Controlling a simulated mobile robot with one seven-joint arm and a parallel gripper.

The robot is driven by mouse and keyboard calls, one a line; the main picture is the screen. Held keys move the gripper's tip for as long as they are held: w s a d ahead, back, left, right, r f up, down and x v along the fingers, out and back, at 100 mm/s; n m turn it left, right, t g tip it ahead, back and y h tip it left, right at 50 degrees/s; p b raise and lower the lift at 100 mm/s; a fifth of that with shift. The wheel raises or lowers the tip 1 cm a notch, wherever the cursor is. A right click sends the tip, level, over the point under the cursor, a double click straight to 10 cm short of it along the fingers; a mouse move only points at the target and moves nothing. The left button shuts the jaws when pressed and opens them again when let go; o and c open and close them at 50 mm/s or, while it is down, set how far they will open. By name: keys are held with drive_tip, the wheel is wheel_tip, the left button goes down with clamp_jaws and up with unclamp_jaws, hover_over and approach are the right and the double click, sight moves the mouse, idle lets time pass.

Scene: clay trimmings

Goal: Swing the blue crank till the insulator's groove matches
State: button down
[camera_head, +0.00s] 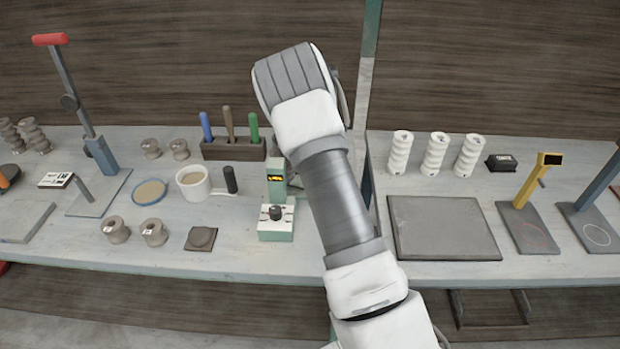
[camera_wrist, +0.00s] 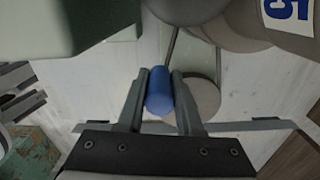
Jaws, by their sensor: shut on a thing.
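The blue crank's handle (camera_wrist: 160,92) shows in the wrist view as a blue cylinder between the two fingers of my gripper (camera_wrist: 160,76). The fingers are shut on it, one on each side. A thin dark rod runs up from near the handle. At the top right is a large grey-brown rounded body (camera_wrist: 240,22) with a white label bearing a blue 5; it may be the insulator. Its groove cannot be made out. In the head view my arm hides the gripper and the crank.
A pale green block (camera_wrist: 35,25) stands close on the left in the wrist view. In the head view, a green device with a knob (camera_head: 276,222) stands left of my arm, and a grey mat (camera_head: 445,228) and white ribbed insulators (camera_head: 435,154) are to the right. An upright divider (camera_head: 366,110) stands behind my arm.

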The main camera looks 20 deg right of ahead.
drive_tip(key=shift+w+r, duration=0.1)
drive_tip(key=c, duration=0.6)
unclamp_jaws()
wheel_tip(320, 180, up, 17)
drive_tip(key=shift+r, duration=0.15)
